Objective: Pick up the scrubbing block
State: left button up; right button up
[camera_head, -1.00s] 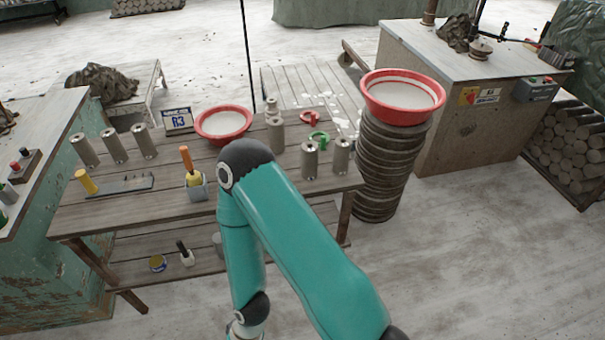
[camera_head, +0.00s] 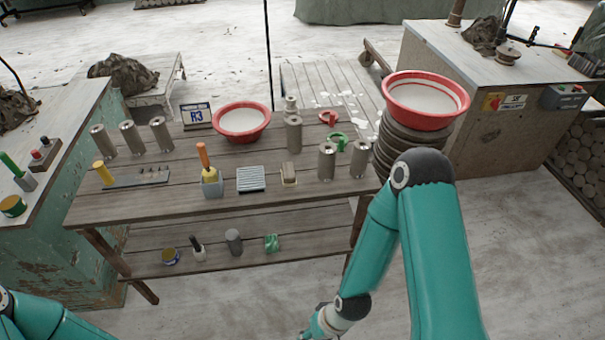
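A small block with a brown top and a pale cream base (camera_head: 289,175) stands on the wooden worktable (camera_head: 140,202), near its front edge. It looks like the scrubbing block, but it is too small to be sure. A grey ribbed pad (camera_head: 251,179) lies just left of it, apart from it. My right arm comes down at the right of the head view, in front of the table. Only a piece of my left arm shows at the bottom left; the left gripper is out of view.
A grey holder with an orange-handled tool (camera_head: 211,183) stands left of the pad. Metal cylinders (camera_head: 326,162) stand to the right. A red basin (camera_head: 241,122) sits behind. The lower shelf holds a green item (camera_head: 271,243) and a grey cylinder (camera_head: 234,242).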

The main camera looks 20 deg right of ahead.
aim_at(289, 179)
jog(key=i, duration=0.9)
jog(key=z, duration=0.05)
